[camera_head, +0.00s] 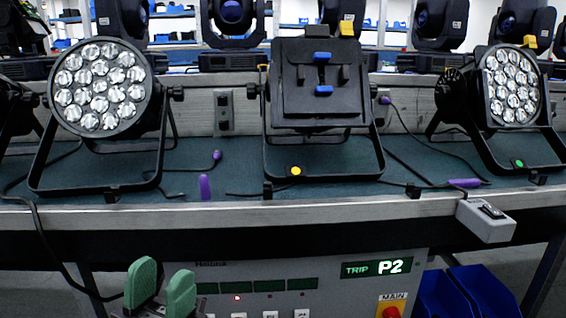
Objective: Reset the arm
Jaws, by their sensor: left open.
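My left gripper (161,288) shows at the bottom left, with two green fingertips pointing up and a gap between them. It is open and holds nothing. It is in front of the bench, left of a grey control panel (222,281) below the bench edge. The panel has a green display (376,268) reading "TRIP P2", a small lit red light, several dark green windows, white buttons (270,313) and a red knob on a yellow "MAIN" plate (391,309). The gripper hides part of the panel's left side. My right gripper is not in view.
A grey switch box (486,218) hangs at the front edge. Blue bins (484,293) stand lower right. Cables with purple plugs (205,187) lie about.

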